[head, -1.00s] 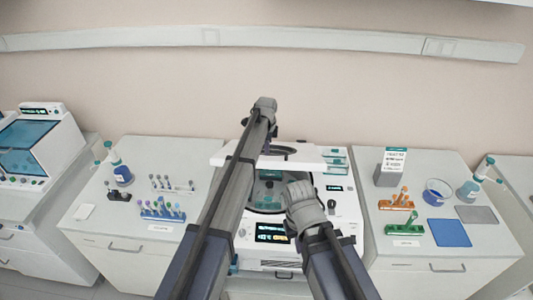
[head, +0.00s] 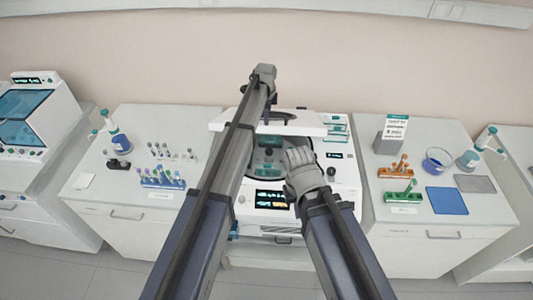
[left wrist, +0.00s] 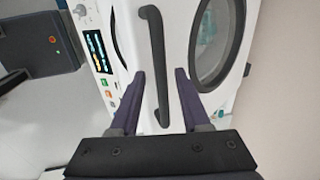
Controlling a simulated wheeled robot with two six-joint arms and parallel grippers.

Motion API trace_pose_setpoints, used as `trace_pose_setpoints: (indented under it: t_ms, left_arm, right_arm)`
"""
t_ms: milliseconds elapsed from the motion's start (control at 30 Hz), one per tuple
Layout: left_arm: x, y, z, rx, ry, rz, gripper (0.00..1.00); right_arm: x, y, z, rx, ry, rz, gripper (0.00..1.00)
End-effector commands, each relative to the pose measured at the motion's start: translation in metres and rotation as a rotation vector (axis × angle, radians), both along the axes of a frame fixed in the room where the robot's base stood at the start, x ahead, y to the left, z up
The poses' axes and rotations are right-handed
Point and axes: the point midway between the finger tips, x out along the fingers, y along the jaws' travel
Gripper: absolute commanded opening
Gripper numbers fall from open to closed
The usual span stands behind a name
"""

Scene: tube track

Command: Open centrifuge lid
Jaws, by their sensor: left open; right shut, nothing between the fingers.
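The white centrifuge (head: 340,192) stands in the middle, with a lit screen on its front. Its white lid (head: 222,123) is raised at the back, and the round chamber (head: 268,158) with teal inside shows below it. In the left wrist view the lid's dark curved handle (left wrist: 157,60) lies between the fingers of my open left gripper (left wrist: 160,75). In the head view my left gripper (head: 281,118) is at the lid, partly hidden by my arm. My right gripper (head: 298,157) is shut and empty over the right side of the chamber; its tips are hard to see.
Tube racks (head: 162,179) and a bottle (head: 120,142) stand on the left bench. On the right bench are an orange rack (head: 395,171), a green rack (head: 402,196), a blue bowl (head: 436,160) and a blue mat (head: 446,201). A glass-fronted machine (head: 35,115) stands far left.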

Motion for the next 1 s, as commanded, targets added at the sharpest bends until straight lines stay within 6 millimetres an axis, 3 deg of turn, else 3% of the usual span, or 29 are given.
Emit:
trace_pose_setpoints:
  t_ms: [33, 400, 1000]
  left_arm:
    - [-0.006, 0.000, -0.012, 0.000, 0.000, 0.000, 0.47]
    - [-0.042, 0.000, -0.071, 0.000, 0.001, 0.000, 0.47]
    - [-0.080, 0.000, -0.164, 0.000, 0.001, 0.000, 0.47]
  right_arm:
    - [0.000, 0.000, -0.012, 0.000, 0.000, 0.000, 0.00]
    - [0.000, 0.000, -0.071, 0.000, 0.000, 0.000, 0.00]
    - [0.000, 0.000, -0.164, 0.000, 0.000, 0.000, 0.00]
